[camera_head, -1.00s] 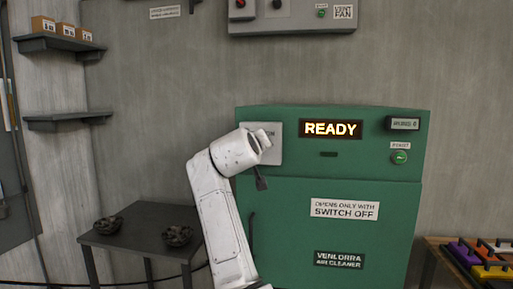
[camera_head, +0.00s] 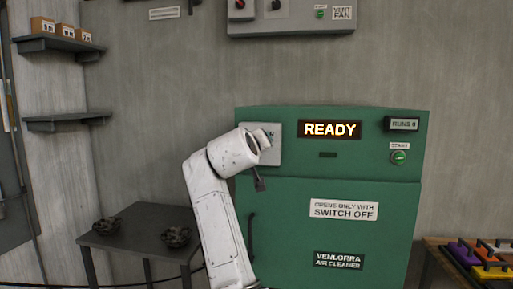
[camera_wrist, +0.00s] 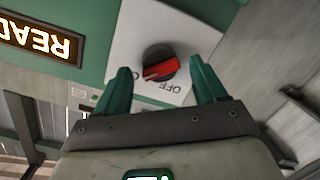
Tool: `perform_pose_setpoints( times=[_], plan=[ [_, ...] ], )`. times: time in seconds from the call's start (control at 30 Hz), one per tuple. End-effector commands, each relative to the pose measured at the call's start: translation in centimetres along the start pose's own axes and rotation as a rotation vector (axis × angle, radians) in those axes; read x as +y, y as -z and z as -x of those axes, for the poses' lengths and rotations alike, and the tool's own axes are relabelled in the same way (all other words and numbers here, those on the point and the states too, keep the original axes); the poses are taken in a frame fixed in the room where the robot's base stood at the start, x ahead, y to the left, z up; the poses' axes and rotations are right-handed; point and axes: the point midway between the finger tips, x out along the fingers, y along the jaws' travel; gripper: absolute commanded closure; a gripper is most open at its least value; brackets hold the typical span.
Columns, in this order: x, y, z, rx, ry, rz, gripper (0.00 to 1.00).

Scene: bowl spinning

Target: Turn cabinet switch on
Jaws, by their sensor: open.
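The cabinet switch is a round black knob (camera_wrist: 152,53) with a red bar (camera_wrist: 161,70) on a white plate (camera_wrist: 190,32). The plate shows upside down in the wrist view, with OFF lettering below the knob and other lettering partly hidden by the left finger. The plate is on the upper left of the green cabinet (camera_head: 285,215). In the head view my arm hides the knob. My gripper (camera_wrist: 160,70) is open, with its green fingers on either side of the knob in the picture. I cannot tell whether they touch it.
The cabinet has a lit READY display (camera_head: 330,129), a green start button (camera_head: 398,158) and a sign reading OPENS ONLY WITH SWITCH OFF (camera_head: 344,209). A dark table (camera_head: 140,240) stands at left. A bench with coloured items (camera_head: 485,255) stands at right. A control box (camera_head: 295,20) hangs above.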

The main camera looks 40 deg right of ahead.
Motion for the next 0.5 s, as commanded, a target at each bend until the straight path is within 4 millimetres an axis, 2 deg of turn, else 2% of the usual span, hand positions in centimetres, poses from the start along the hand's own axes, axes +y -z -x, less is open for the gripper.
perform_pose_setpoints(
  times=[0.3,0.5],
  plan=[
    [-0.2,-0.1,6.0,0.003,0.002,-0.003,0.30],
    [-0.1,-0.1,8.7,0.002,0.001,-0.002,0.30]
  ],
)
